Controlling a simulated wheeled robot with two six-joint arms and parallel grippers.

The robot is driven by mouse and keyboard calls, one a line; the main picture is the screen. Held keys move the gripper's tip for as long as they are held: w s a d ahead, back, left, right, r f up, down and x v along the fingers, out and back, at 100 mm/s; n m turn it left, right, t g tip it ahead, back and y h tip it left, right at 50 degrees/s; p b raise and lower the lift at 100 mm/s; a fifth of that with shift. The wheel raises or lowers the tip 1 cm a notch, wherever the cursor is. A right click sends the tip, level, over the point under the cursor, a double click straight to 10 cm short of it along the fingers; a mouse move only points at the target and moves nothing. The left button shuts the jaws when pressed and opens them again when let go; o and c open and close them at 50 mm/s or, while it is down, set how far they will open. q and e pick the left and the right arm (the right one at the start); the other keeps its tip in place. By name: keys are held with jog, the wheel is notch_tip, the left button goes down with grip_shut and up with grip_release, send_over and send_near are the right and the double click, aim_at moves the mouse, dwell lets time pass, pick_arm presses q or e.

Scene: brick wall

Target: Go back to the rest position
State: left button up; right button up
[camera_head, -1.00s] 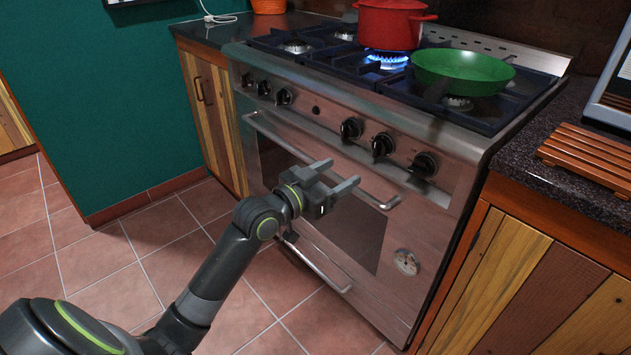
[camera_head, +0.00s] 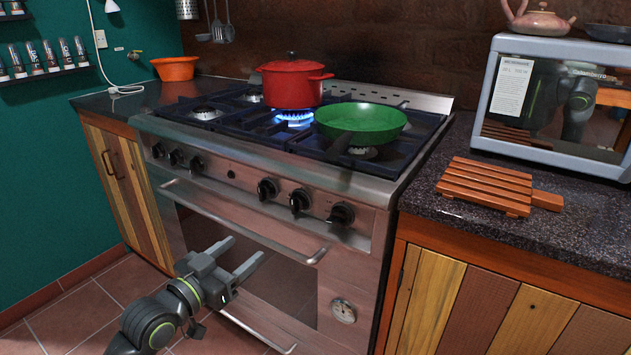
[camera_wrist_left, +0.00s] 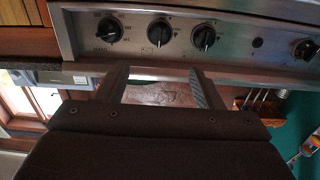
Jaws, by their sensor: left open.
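My left gripper (camera_head: 241,258) is open and empty in the head view, low in front of the oven door (camera_head: 285,280) of the steel stove (camera_head: 240,205). Its two fingers point towards the door, below the row of black knobs. I cannot tell whether the fingers touch the door. My right gripper is not in view.
A red pot (camera_head: 291,84) stands by a lit blue burner flame. A green pan (camera_head: 361,123) sits on the hob. A slatted wooden board (camera_head: 487,186) and a microwave (camera_head: 550,100) are on the right counter (camera_head: 440,208). An orange bowl (camera_head: 175,69) is at the back left.

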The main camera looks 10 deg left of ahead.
pick_arm(q)
jog(key=s+a+f+n+g+y, duration=0.1)
jog(key=s+f+n+g+y, duration=0.3)
jog(key=f, duration=0.6)
jog(key=s+f+m+g, duration=0.1)
jog(key=s+f+g, duration=0.1)
jog(key=s+f, duration=0.6)
jog(key=s+d+f+n+g+y+p, duration=0.1)
jog(key=s+f+n+g+y, duration=0.15)
jog(key=s+f+g, duration=1.1)
jog(key=s+a+f+t+p, duration=0.2)
jog(key=s+f+t+p, duration=0.2)
jog(key=s+f+p, duration=0.6)
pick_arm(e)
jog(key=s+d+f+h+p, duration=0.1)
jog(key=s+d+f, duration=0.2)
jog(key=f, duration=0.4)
pick_arm(q)
jog(key=s+a+p, duration=0.2)
jog(key=s+p, duration=0.7)
jog(key=p, duration=0.1)
jog(key=shift+s+a+f+m+y, duration=0.15)
jog(key=shift+s+f+m+y, duration=0.05)
jog(key=shift+s+m+y, duration=0.15)
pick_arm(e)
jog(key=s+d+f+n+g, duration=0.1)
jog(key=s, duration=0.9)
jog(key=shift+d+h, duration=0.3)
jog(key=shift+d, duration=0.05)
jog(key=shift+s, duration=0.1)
